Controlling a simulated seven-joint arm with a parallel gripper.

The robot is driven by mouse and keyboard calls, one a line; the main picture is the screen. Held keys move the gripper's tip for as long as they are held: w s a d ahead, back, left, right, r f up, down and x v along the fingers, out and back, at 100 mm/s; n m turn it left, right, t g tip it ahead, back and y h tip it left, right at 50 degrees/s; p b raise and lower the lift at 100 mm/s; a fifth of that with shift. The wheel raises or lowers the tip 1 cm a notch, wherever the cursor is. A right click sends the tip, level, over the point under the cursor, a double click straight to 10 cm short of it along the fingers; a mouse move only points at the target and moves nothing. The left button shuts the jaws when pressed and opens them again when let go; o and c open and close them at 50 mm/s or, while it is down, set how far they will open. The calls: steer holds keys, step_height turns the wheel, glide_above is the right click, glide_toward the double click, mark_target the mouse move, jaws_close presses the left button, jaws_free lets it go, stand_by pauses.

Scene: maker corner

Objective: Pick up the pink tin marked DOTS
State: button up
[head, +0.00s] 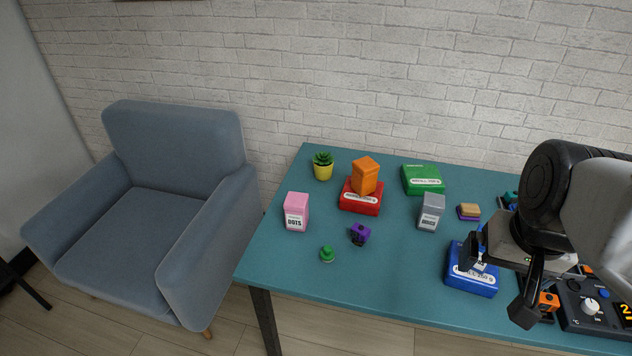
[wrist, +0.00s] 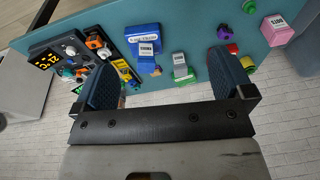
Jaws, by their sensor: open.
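The pink tin (head: 296,211) stands upright at the left end of the teal table, its white label reading DOTS toward the head camera. It also shows at the upper right of the wrist view (wrist: 276,27), outside the space between my fingers. My gripper (head: 497,282) is open and empty over the right part of the table, far to the right of the pink tin. In the wrist view its two dark fingers (wrist: 165,62) are spread wide. The pink tin is in plain view, with nothing on it.
Near the pink tin are a green knob-like piece (head: 327,254), a purple block (head: 360,235) and a potted plant (head: 323,166). An orange tin (head: 366,174) sits on a red box (head: 360,205). A grey tin (head: 431,211), green box (head: 423,182) and blue box (head: 470,282) stand farther right.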

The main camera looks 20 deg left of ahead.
steer(key=w+a+f+m+g+y, duration=0.3)
steer(key=w+a+m+y, duration=0.1)
steer(key=w+a, duration=0.65)
steer(key=m+y, duration=0.9)
steer(key=m, duration=0.4)
glide_toward(302, 199)
steer(key=x, duration=0.4)
steer(key=shift+w, duration=0.2)
steer(key=shift+a, duration=0.1)
steer(key=shift+x, duration=1.25)
steer(key=shift+s, duration=0.1)
steer(key=shift+x, duration=2.6)
steer(key=shift+s, duration=0.15)
